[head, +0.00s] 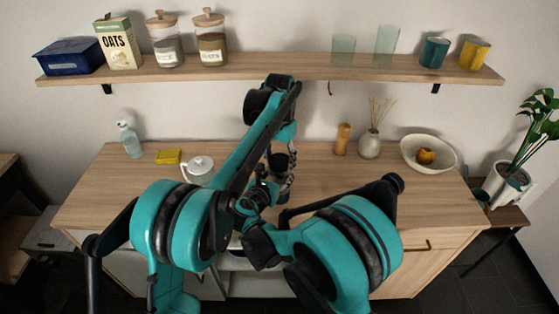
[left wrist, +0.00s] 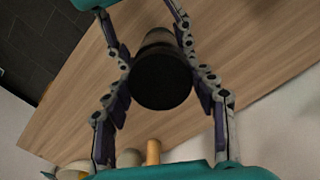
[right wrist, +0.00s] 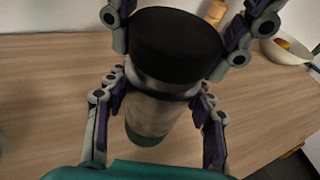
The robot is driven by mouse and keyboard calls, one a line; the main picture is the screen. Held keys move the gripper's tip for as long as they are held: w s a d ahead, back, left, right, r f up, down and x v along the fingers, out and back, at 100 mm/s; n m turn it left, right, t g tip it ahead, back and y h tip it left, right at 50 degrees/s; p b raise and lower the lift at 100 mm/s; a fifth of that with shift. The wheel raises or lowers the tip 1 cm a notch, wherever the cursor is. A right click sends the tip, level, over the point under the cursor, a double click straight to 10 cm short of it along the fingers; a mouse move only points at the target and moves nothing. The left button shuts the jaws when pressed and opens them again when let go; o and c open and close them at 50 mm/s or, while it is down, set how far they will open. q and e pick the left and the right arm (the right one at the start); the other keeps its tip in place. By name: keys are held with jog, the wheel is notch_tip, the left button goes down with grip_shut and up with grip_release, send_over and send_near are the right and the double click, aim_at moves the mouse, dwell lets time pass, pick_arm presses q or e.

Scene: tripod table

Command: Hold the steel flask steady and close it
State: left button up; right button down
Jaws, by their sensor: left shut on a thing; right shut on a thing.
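The steel flask (right wrist: 155,112) stands upright on the wooden tabletop, its silver body showing in the right wrist view. A wide black lid (right wrist: 177,38) sits over its mouth, with no clear gap, though I cannot tell whether it is tight. In the left wrist view I look down on the lid (left wrist: 160,78). My left gripper (left wrist: 162,88) is shut on the lid from its two sides. My right gripper (right wrist: 160,95) is shut around the flask body below the lid. In the head view the left gripper (head: 281,153) and the flask are partly hidden by my arms.
A loaded shelf (head: 270,68) hangs above.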

pick_arm(q)
jog(key=o, duration=1.4)
jog(key=shift+c, duration=0.2)
jog(key=shift+r, duration=0.1)
notch_tip(320, 180, up, 12)
pick_arm(e)
jog(key=c, duration=0.5)
grip_release()
